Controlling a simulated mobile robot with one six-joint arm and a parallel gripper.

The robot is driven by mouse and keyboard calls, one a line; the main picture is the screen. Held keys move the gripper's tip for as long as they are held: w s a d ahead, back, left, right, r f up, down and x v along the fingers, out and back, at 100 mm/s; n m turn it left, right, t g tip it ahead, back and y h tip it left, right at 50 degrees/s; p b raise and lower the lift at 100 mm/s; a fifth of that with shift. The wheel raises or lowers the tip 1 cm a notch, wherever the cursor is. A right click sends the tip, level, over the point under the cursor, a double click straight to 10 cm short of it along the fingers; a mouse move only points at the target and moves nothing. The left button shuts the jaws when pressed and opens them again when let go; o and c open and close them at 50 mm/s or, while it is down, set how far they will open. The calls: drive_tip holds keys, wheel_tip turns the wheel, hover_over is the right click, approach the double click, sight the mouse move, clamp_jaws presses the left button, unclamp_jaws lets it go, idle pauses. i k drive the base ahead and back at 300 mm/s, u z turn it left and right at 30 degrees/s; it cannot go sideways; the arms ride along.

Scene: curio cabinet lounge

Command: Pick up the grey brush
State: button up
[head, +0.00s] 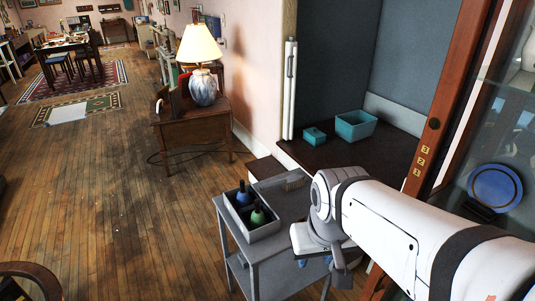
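A small grey-brown brush-like item (292,183) lies near the back edge of the grey cart's top, just left of my arm. It looks like the grey brush, but it is small and its details are unclear. My gripper (338,268) hangs below my white wrist at the cart's right side, nearer the camera than the brush and apart from it. My wrist hides part of the gripper and of the cart top. Whether the fingers are open or shut is unclear.
The grey cart (285,211) bears a divided grey tray (266,232) with a blue and a green dark-topped item. Behind are a teal box (356,125) and a smaller one (315,136) on a dark surface. A glass cabinet door (425,125) stands right.

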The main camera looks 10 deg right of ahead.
sight(296, 179)
drive_tip(key=u, duration=0.1)
drive_tip(key=i, duration=0.8)
drive_tip(key=u, duration=1.15)
